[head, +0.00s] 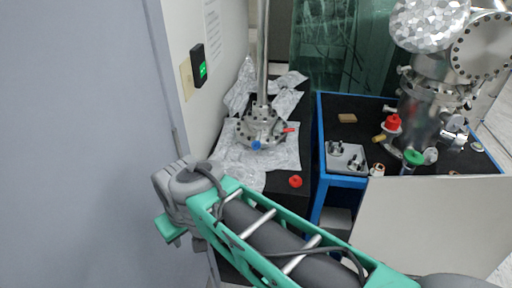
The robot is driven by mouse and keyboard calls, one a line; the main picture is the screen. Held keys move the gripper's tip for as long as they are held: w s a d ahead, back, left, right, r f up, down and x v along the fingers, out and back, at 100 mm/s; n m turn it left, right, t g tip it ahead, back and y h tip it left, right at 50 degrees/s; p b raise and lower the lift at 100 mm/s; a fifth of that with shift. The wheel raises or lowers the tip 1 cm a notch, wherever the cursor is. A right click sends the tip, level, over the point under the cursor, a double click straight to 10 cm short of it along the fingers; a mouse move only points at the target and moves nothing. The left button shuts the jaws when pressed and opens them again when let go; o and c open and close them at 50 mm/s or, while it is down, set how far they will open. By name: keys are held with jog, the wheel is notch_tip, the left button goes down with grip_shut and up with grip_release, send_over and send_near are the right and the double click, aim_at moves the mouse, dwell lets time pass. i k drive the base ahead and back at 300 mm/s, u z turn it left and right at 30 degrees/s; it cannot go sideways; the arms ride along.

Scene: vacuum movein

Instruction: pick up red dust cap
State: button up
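A small red dust cap (295,181) lies on the black table top (288,199), near its front right edge, just off the crumpled foil. A second red cap-like piece (393,122) sits on the metal vacuum apparatus on the blue-framed cart. My arm crosses the lower middle of the head view, between the camera and the table's front. My gripper itself cannot be made out; the arm's far end bends down at the left.
A metal flange (258,131) with an upright tube, a blue knob and a red handle stands on foil (284,152). A blue-framed cart (318,150) at right holds a grey tray (345,158) and vacuum hardware. A wall is left; a pale panel (430,225) stands front right.

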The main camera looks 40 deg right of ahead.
aim_at(295, 181)
jog(key=z, duration=1.65)
